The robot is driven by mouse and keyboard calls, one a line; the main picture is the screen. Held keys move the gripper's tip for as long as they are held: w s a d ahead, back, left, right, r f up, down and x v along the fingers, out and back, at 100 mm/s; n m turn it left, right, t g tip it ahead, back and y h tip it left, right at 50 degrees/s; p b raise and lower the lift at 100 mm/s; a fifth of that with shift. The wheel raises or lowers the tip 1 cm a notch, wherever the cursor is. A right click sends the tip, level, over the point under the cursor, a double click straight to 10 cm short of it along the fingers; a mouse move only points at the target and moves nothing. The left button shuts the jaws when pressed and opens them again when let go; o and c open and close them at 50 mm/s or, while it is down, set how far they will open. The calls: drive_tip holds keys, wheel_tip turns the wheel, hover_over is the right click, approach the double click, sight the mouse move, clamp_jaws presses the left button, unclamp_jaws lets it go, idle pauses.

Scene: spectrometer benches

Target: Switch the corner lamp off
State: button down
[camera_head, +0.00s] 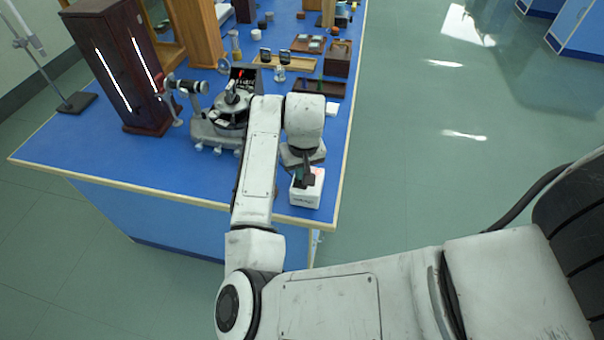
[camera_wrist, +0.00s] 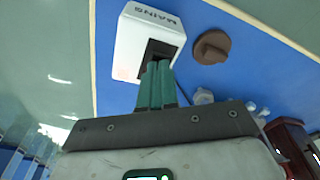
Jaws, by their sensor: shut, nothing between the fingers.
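A small white box (camera_head: 305,194) stands near the front right corner of the blue bench. In the wrist view the box (camera_wrist: 142,28) reads "MAINS" and has a dark switch opening (camera_wrist: 160,49) in its top. My gripper (camera_wrist: 157,68) is shut and empty, its green fingertips together at the edge of this opening; I cannot tell whether they touch it. In the head view my gripper (camera_head: 302,178) points down over the box and hides part of its top. A faint reddish patch shows on the box. No lamp is clearly identifiable at this corner.
A brown round knob-like piece (camera_wrist: 211,47) lies beside the box. A metal instrument (camera_head: 220,128) stands left of my arm. A tall dark cabinet (camera_head: 115,65) with bright slits stands at the left. Trays (camera_head: 320,88) and small items lie behind.

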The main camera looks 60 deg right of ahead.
drive_tip(key=shift+f, duration=0.4)
wheel_tip(320, 180, up, 7)
drive_tip(key=p, duration=0.6)
idle(0.5)
idle(0.5)
drive_tip(key=s+d+r+h+b, duration=0.1)
drive_tip(key=s+d+r+h, duration=0.15)
drive_tip(key=d, duration=0.35)
drive_tip(key=s+a+f+n+y+b, duration=0.1)
drive_tip(key=s+a+f+n, duration=0.1)
drive_tip(key=s+a+f, duration=0.2)
drive_tip(key=s+a+f+n+y+b, duration=0.1)
drive_tip(key=s+a+f+n, duration=0.2)
drive_tip(key=a, duration=0.8)
drive_tip(key=s+a+f+n+y+b, duration=0.1)
drive_tip(key=s+a+f+n, duration=0.1)
drive_tip(key=s+a+f, duration=0.4)
drive_tip(key=shift+s+a+f+n, duration=0.3)
drive_tip(key=shift+s+a+f, duration=0.1)
drive_tip(key=shift+s+a, duration=0.25)
drive_tip(key=shift+y, duration=0.25)
